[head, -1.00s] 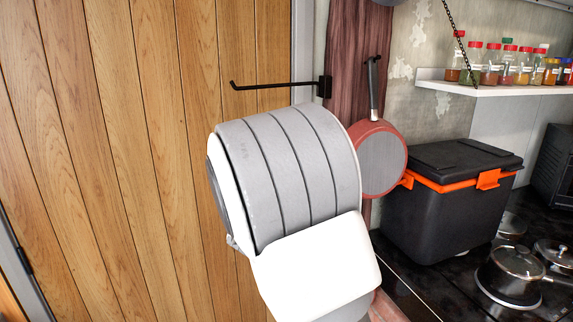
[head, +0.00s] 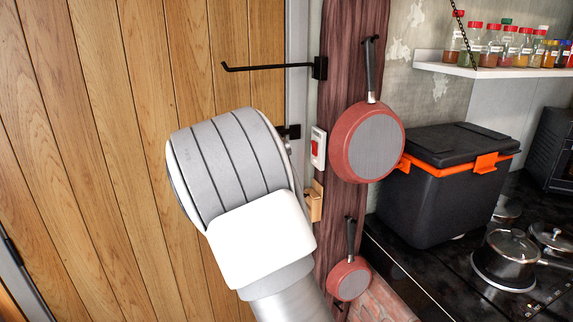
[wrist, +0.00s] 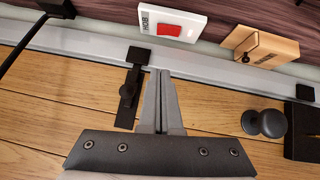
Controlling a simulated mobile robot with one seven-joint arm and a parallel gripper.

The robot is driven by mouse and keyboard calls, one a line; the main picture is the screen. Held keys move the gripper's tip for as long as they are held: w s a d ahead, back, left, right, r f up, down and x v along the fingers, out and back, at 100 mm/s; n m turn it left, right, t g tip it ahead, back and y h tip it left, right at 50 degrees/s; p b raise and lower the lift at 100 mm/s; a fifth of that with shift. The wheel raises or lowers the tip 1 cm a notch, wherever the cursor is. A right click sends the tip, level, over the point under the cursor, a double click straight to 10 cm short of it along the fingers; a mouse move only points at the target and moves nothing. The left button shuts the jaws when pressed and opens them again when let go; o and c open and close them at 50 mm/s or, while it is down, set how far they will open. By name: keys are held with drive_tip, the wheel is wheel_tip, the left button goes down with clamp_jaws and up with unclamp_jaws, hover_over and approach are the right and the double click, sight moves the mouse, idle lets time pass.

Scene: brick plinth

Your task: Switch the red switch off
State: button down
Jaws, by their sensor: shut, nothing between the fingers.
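The red switch (head: 315,149) is a red rocker on a white plate on the dark wood post beside the door. In the wrist view the red switch (wrist: 169,30) sits on a white plate marked HOB. My gripper (wrist: 160,76) is shut and empty, in front of the door frame. In the wrist view its fingertips lie just below the plate, with a visible gap to the rocker. In the head view my arm hides most of the gripper.
A wooden box (wrist: 258,48) is mounted beside the switch. A black latch (wrist: 130,88) and a round knob (wrist: 265,123) flank my fingers. A black hook arm (head: 265,67) sticks out above. A red pan (head: 368,142) hangs right of the switch.

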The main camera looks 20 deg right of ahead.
sight(312, 144)
drive_tip(key=x, duration=0.3)
drive_tip(key=s+d+x, duration=0.1)
drive_tip(key=x, duration=0.5)
drive_tip(key=shift+d+r+p, duration=0.1)
drive_tip(key=shift+d+p, duration=0.2)
drive_tip(key=shift+d, duration=0.65)
drive_tip(key=shift+r, duration=0.1)
drive_tip(key=shift+d+r+p, duration=0.2)
drive_tip(key=shift+r+p, duration=0.15)
drive_tip(key=shift+p, duration=0.65)
drive_tip(key=shift+f+m, duration=0.25)
drive_tip(key=shift+m, duration=0.05)
